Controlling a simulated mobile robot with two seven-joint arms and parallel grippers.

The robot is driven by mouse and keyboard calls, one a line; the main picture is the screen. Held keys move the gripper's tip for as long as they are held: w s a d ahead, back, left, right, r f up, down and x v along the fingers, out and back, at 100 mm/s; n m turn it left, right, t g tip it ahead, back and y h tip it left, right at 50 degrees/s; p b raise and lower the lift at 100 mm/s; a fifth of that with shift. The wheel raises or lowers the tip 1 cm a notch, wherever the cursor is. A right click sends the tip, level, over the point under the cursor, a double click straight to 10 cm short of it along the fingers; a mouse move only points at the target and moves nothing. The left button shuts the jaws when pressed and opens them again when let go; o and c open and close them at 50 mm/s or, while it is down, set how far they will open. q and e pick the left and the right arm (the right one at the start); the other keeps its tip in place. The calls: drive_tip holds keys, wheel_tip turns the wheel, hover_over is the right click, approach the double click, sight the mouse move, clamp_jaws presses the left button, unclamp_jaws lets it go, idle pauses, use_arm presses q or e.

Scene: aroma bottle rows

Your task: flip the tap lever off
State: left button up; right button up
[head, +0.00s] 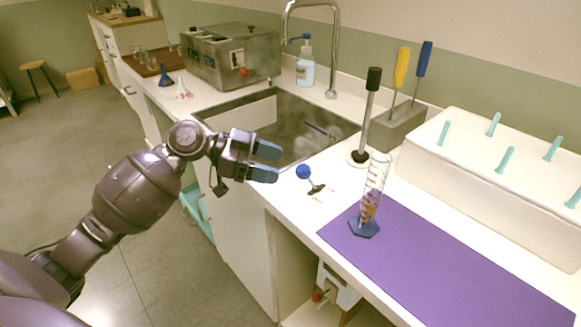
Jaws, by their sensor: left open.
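A tall chrome tap (333,65) arches over the back of the sink (285,110); I cannot make out a separate lever on it. A small dark lever-like piece (317,189) with a round blue knob (303,172) is at the counter's front edge, right of the sink. My left gripper (271,163) is open and empty, its blue-padded fingers pointing right at the sink's front edge. It is a little left of the blue knob and apart from it. My right gripper is out of view.
A measuring cylinder (373,190) stands on the purple mat (440,265). A black-topped rod stand (367,115) and a holder with yellow and blue tools (400,125) are behind it. A white peg rack (480,180) fills the right. A red-knobbed spigot (318,297) shows below the counter.

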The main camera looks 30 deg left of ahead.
use_arm(q)
drive_tip(key=shift+v, duration=2.05)
